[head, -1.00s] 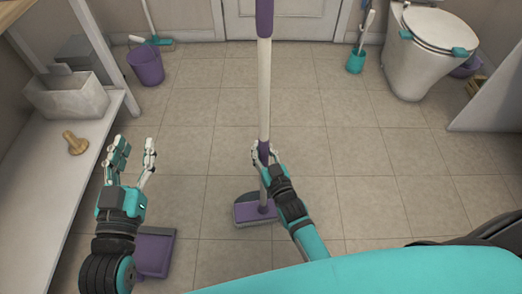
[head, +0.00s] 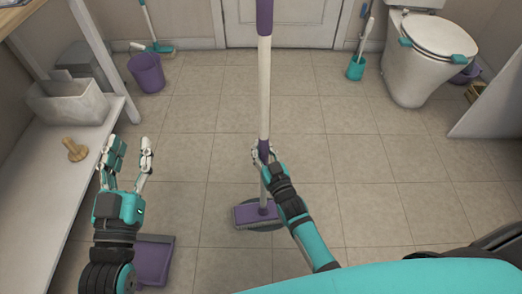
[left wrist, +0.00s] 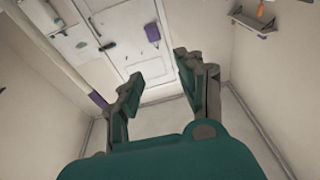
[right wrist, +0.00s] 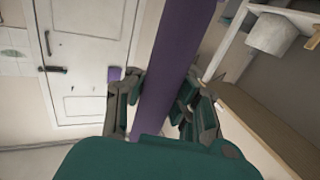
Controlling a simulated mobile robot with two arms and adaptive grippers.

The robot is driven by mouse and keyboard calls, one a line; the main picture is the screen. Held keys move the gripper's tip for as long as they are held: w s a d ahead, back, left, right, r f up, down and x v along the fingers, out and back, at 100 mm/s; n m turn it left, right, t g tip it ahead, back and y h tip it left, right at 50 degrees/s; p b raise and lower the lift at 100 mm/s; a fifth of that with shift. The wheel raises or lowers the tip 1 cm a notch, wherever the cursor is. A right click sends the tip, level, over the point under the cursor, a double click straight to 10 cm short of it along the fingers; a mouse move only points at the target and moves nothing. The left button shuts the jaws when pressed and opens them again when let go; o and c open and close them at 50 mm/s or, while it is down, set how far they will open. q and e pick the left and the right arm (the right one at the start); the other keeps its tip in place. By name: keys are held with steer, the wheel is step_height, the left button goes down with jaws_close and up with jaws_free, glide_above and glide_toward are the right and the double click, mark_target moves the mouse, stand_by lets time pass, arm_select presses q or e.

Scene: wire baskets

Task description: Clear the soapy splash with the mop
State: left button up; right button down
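The mop has a white pole (head: 264,95) with purple sections and a flat purple head (head: 257,212), which is down on the tiled floor. My right gripper (head: 262,153) is shut around the lower purple grip of the pole. The right wrist view shows the purple grip (right wrist: 172,75) between the fingers of this gripper (right wrist: 158,105). A dark rounded patch (head: 262,229) shows around the lower edge of the mop head; the head hides most of it, and I cannot tell whether it is the soapy splash. My left gripper (head: 128,160) is open and empty, left of the mop.
A white shelf unit (head: 45,190) with a grey bin (head: 68,103) and a wooden knob-like object (head: 75,148) stands at left. A purple dustpan (head: 153,264) is below my left gripper. A purple bucket (head: 146,73), toilet brush (head: 356,67) and toilet (head: 412,75) stand further back. Middle floor is clear.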

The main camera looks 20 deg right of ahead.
steer(key=shift+r, duration=0.1)
stand_by(0.3)
